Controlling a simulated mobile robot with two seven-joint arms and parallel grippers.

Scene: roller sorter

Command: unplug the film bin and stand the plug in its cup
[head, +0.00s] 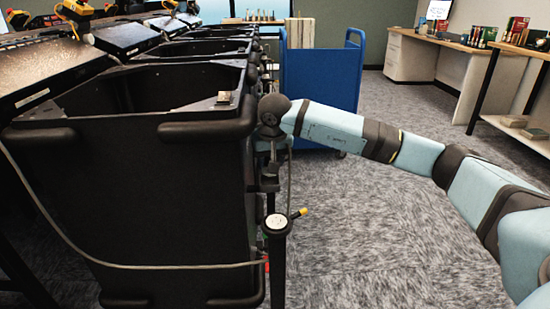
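A large black bin (130,200), likely the film bin, stands at the left. A grey cable (150,266) runs from its left side, sags across its front and ends low by its right edge, at a small red part (266,263). I cannot tell whether that is the plug. A dark post (278,270) with a pale round top (277,222) and a yellow-tipped lever stands beside the bin's right edge; I cannot make out a cup. My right gripper (269,188) points down above the post, beside the bin; its finger opening is too small to tell. My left gripper is not in view.
More black bins (205,47) stand in a row behind, under dark sloped panels (128,37). A blue cart (321,80) stands behind my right arm. Desks (440,58) and shelves line the right. The carpet (375,240) at centre right is clear.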

